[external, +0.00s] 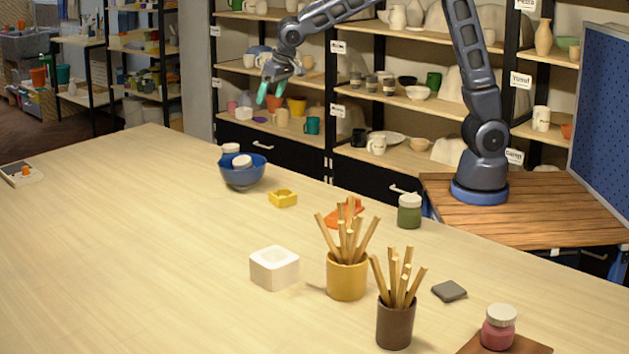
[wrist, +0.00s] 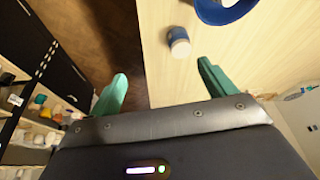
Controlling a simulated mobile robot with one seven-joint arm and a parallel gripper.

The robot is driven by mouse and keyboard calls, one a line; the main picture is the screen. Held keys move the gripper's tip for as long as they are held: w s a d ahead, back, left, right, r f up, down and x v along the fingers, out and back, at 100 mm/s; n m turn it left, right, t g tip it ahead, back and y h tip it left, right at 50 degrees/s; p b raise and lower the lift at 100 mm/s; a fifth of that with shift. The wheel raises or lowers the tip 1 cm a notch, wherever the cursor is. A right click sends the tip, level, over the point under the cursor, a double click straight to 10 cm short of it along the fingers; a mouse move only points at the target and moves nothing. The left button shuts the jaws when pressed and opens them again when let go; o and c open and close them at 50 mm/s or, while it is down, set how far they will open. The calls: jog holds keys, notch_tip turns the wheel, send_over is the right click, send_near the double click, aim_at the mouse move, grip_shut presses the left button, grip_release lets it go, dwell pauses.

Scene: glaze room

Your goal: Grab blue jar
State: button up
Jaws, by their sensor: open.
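A small jar with a blue body and a pale lid (wrist: 179,42) stands on the table near its edge in the wrist view, beside a blue bowl (wrist: 222,10). In the external view the jar's pale lid (external: 231,148) shows just behind the blue bowl (external: 243,179); the bowl hides most of its body. Another white-lidded thing (external: 241,161) sits in the bowl. My gripper (external: 271,93) is open and empty, raised above and beyond the table's far edge. In the wrist view its teal fingers (wrist: 162,70) are spread, with the jar ahead, nearer the right finger.
A yellow square piece (external: 283,199), a green jar (external: 409,211), a white block-shaped pot (external: 274,267) and two cups of wooden sticks (external: 347,276) (external: 395,322) stand on the table. Shelves of pottery (external: 420,103) line the back. The table's left part is mostly clear.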

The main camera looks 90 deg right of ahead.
jog(key=m, duration=0.2)
send_over(231, 146)
jog(key=s+a, duration=0.1)
jog(key=a, duration=0.1)
jog(key=shift+h, duration=0.4)
jog(key=f, duration=1)
jog(key=shift+s+d+f, duration=0.2)
jog(key=shift+d, duration=0.05)
jog(key=x, duration=0.5)
jog(key=shift+f, duration=0.2)
jog(key=f, duration=0.2)
jog(key=d+f, duration=0.1)
jog(key=f, duration=0.1)
jog(key=shift+w+f, duration=0.1)
jog(key=shift+f, duration=0.05)
jog(key=shift+w+f, duration=0.2)
jog(key=shift+f, duration=0.25)
jog(key=shift+d, duration=0.1)
jog(key=shift+r, duration=0.1)
jog(key=c, duration=1.2)
